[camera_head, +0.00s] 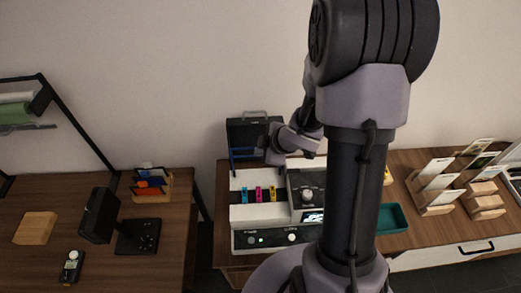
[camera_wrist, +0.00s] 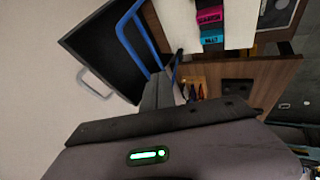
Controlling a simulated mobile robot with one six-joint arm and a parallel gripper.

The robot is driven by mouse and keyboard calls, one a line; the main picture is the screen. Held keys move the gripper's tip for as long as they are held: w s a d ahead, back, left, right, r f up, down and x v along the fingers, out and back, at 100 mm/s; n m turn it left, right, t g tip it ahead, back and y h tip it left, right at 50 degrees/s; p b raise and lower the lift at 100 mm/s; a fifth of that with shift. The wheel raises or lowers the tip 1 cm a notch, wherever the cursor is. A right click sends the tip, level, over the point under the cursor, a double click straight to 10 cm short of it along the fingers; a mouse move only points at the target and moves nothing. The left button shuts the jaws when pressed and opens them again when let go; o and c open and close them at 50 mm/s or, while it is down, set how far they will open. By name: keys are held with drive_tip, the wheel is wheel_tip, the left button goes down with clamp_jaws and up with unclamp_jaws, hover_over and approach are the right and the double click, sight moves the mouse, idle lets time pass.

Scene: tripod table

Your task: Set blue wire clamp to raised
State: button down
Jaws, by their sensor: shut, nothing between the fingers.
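The blue wire clamp (camera_head: 243,155) is a bent blue wire frame at the back left of the white machine (camera_head: 240,214). It shows in front of the black open lid or case (camera_head: 240,132). In the wrist view the blue wire (camera_wrist: 140,38) forms a loop across the dark panel (camera_wrist: 100,48); I cannot tell its exact angle. My gripper (camera_head: 273,147) is shut and empty, just right of the clamp in the head view. In the wrist view its fingertips (camera_wrist: 164,82) are close to the wire's lower end; contact is unclear.
Cyan, magenta and yellow tabs (camera_head: 258,194) sit on the machine, beside a dark unit with a knob (camera_head: 307,194). A green tray (camera_head: 391,219) and wooden card holders (camera_head: 434,196) stand right. A separate left table (camera_head: 90,245) holds other items. My arm hides part of the machine.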

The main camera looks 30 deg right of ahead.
drive_tip(key=shift+d, duration=0.1)
drive_tip(key=w+p, duration=0.1)
drive_tip(key=p, duration=0.1)
drive_tip(key=w+d+r+p, duration=0.1)
drive_tip(key=shift+w+p, duration=0.35)
drive_tip(key=shift+w, duration=0.05)
drive_tip(key=shift+w+d+f, duration=0.1)
drive_tip(key=shift+w+d, duration=0.1)
drive_tip(key=shift+w, duration=0.1)
drive_tip(key=shift+f, duration=0.1)
drive_tip(key=shift+s+a+f, duration=0.1)
drive_tip(key=shift+s, duration=0.05)
